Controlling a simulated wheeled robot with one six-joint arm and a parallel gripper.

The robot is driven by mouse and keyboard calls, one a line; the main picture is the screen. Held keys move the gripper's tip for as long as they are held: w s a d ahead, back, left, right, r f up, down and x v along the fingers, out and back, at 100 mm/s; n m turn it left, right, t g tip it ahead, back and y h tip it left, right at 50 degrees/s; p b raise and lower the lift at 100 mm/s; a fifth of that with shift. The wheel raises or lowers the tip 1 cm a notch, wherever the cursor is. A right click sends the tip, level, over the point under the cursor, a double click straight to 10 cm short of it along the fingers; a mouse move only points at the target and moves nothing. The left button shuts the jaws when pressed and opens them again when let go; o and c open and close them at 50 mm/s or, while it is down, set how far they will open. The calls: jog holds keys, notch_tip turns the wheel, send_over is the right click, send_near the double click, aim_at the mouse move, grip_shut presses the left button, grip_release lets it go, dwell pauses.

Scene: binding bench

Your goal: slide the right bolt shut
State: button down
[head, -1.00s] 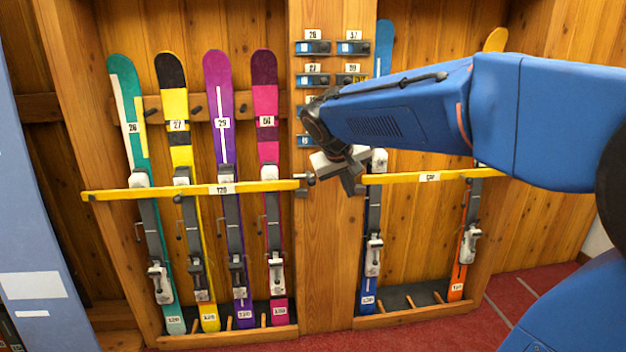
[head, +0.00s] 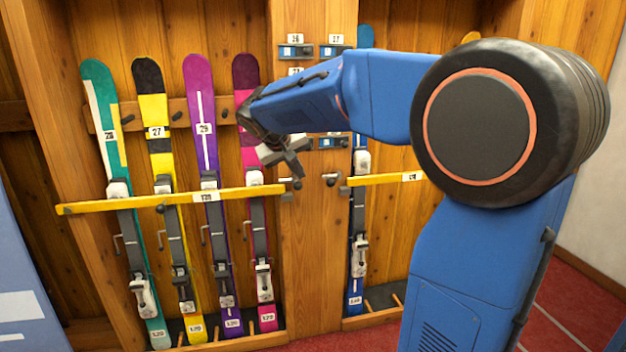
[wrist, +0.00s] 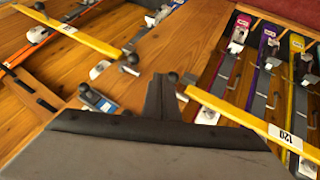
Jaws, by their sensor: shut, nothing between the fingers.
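The yellow right bar (head: 385,180) ends at the wooden post, where the right bolt (head: 331,180) shows as a small dark knob. In the wrist view the right bolt (wrist: 131,62) is at the bar's end, and a gap separates it from my gripper (wrist: 166,85). My gripper (head: 295,160) is shut and empty. In the head view it appears up and left of the right bolt, in front of the left bar's end. The left bolt (head: 291,184) is just below it. I cannot tell how far the right bolt's rod reaches into its catch.
The yellow left bar (head: 165,199) crosses several upright skis. Blue-and-white boxes with number tags (head: 296,52) are fixed on the post (head: 313,250). A blue ski (head: 356,270) stands behind the right bar. My arm hides much of the right bay.

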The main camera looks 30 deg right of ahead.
jog(key=w+d+f, duration=0.3)
jog(key=d+f, duration=0.3)
jog(key=d, duration=0.3)
jog(key=shift+f, duration=0.35)
jog(key=shift+d, duration=0.2)
jog(key=shift+s+d, duration=0.3)
jog(key=shift+d, duration=0.75)
jog(key=shift+s+d, duration=0.25)
jog(key=shift+d, duration=0.75)
